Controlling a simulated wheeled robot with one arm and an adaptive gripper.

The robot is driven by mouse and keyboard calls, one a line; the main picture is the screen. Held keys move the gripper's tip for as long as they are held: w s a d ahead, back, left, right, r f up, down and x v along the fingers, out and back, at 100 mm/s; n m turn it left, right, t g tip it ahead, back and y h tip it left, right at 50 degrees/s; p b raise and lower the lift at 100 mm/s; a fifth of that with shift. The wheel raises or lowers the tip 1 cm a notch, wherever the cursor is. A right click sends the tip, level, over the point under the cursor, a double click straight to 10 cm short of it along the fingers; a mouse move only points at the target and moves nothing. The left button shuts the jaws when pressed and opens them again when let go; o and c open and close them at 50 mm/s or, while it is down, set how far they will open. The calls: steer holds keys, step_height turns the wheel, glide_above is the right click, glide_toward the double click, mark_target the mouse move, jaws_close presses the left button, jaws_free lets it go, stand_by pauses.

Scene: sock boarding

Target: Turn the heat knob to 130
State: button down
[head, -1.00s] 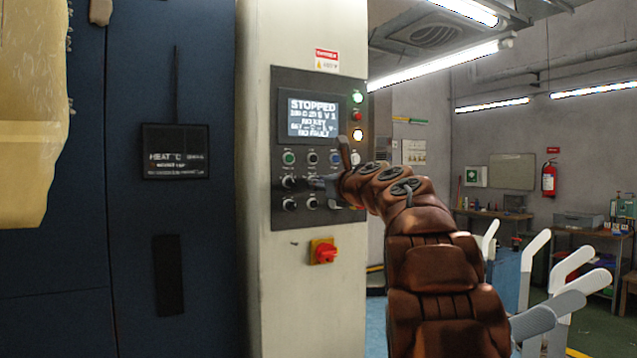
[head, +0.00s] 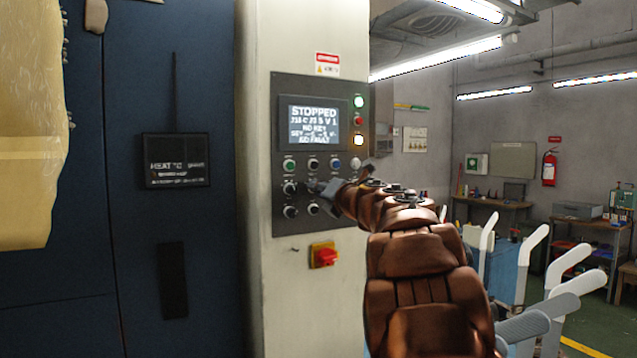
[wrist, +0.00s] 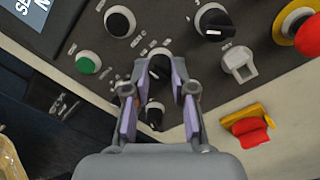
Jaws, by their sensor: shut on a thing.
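The control panel (head: 272,130) is on a pale cabinet column. Its display (head: 313,127) reads STOPPED, with NO KEY and a set line below; the small figures are too blurred to read. My gripper (wrist: 158,82) has its two purple-padded fingers on either side of a black knob (wrist: 160,65) with a pale pointer mark, and is shut on it. The knob's scale and label are too small to read, so I cannot tell its setting. In the head view, my gripper (head: 318,187) reaches the panel's middle row from the right and hides part of it.
Close by are a green button (wrist: 88,65), a black control (wrist: 120,21), another black knob (wrist: 213,21), a grey selector (wrist: 239,64) and a red switch on yellow (wrist: 250,129). A dark blue machine (head: 90,250) stands left. White-armed boards (head: 535,240) stand at right.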

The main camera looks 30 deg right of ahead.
steer(key=shift+a+r+m+h+p, duration=0.1)
steer(key=shift+m+h+p, duration=0.15)
steer(key=shift+m+p, duration=2.65)
steer(key=shift+m+h+p, duration=0.25)
steer(key=shift+m+p, duration=1.8)
steer(key=shift+m, duration=1.65)
steer(key=c, duration=1)
jaws_free()
steer(key=shift+o, duration=0.2)
steer(key=shift+s, duration=0.1)
